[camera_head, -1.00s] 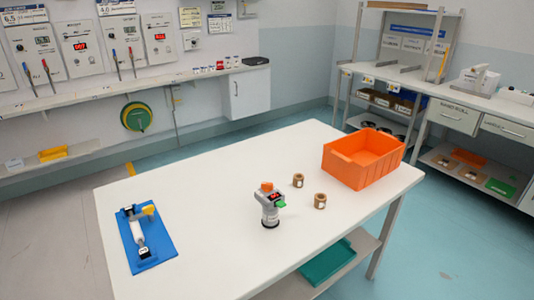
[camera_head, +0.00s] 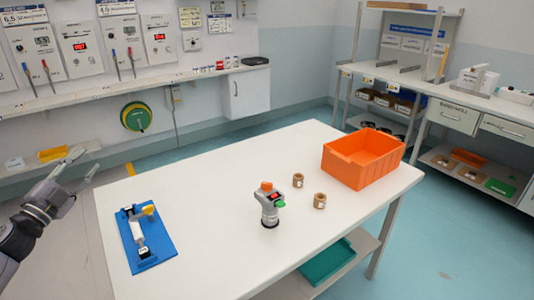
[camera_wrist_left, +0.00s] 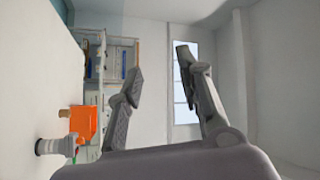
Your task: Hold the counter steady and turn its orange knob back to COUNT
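The counter (camera_head: 269,208) stands upright on the white table, a grey cylindrical body with a small red display and a green part on its right side. Its orange knob (camera_head: 266,186) sits on top. In the left wrist view the counter (camera_wrist_left: 54,147) shows sideways at the lower left, apart from the fingers. My left gripper (camera_head: 84,163) is at the left, beyond the table's left edge, open and empty, well away from the counter. It also shows open in the left wrist view (camera_wrist_left: 158,72). My right gripper is not in view. The knob's setting is too small to read.
A blue board (camera_head: 165,244) with a white roller and yellow handle lies on the table's left. Two small brown spools (camera_head: 320,201) stand right of the counter. An orange bin (camera_head: 337,167) sits at the back right. The table (camera_head: 215,265) is clear around the counter.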

